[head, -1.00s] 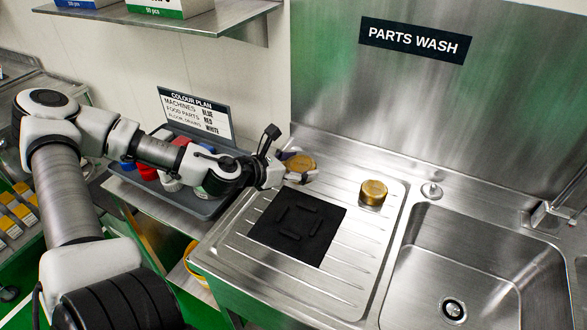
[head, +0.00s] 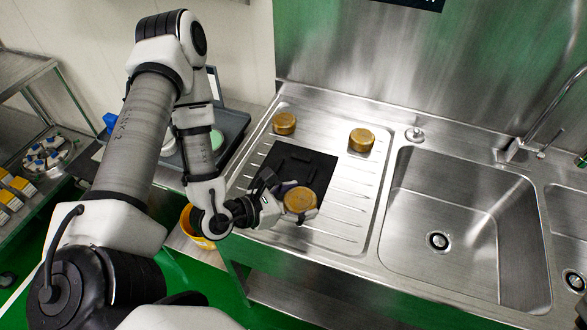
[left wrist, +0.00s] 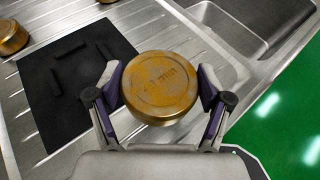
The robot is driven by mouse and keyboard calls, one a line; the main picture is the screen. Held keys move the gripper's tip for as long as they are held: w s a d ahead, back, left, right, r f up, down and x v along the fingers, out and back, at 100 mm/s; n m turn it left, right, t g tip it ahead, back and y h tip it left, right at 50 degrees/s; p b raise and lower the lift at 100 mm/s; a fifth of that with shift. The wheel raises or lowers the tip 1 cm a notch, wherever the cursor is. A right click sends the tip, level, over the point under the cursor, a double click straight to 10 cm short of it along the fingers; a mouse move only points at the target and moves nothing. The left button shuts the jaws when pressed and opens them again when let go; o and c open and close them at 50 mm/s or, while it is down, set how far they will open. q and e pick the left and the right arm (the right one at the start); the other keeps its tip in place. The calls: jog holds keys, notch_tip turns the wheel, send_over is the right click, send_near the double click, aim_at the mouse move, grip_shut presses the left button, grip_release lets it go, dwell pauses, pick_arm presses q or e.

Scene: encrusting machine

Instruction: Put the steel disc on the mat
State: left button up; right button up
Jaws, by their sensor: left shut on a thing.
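My left gripper (head: 298,203) is shut on a round, gold-brown disc (head: 303,199) with worn grey patches and stamped lettering. The disc (left wrist: 160,88) sits between both fingers in the left wrist view, its flat face toward the camera. No plain silver disc shows. The black square mat (head: 318,170) with raised bars lies on the steel drainboard. In the head view the held disc overlaps the mat's front right edge; in the wrist view it is right of the mat (left wrist: 75,112). Its height is hard to tell. My right gripper is not in view.
Two similar gold-brown discs stand on the drainboard (head: 345,232), one behind the mat at left (head: 284,123) and one at back right (head: 361,140). A sink basin (head: 470,225) is to the right. A grey tray (head: 232,122) and yellow bucket (head: 190,222) are at left.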

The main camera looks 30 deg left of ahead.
aim_at(297, 188)
pick_arm(q)
jog(key=w+a+b, duration=0.1)
jog(key=b, duration=0.1)
jog(key=w+a+f+b, duration=0.1)
jog(key=b, duration=0.1)
jog(key=w+b, duration=0.1)
jog(key=b, duration=0.1)
jog(key=shift+w+a+f, duration=0.25)
jog(key=shift+a+f, duration=0.05)
jog(key=shift+a, duration=0.1)
jog(key=w+a, duration=0.4)
jog(key=w, duration=0.1)
jog(key=w+a+p, duration=0.1)
jog(key=w+a, duration=0.1)
jog(key=w, duration=0.1)
jog(key=shift+a+r, duration=0.1)
notch_tip(297, 188, down, 3)
jog(key=shift+a+f, duration=0.1)
jog(key=shift+a, duration=0.05)
jog(key=shift+w+f, duration=0.2)
jog(key=shift+f, duration=0.05)
jog(key=shift+f, duration=0.1)
jog(key=o, duration=1.4)
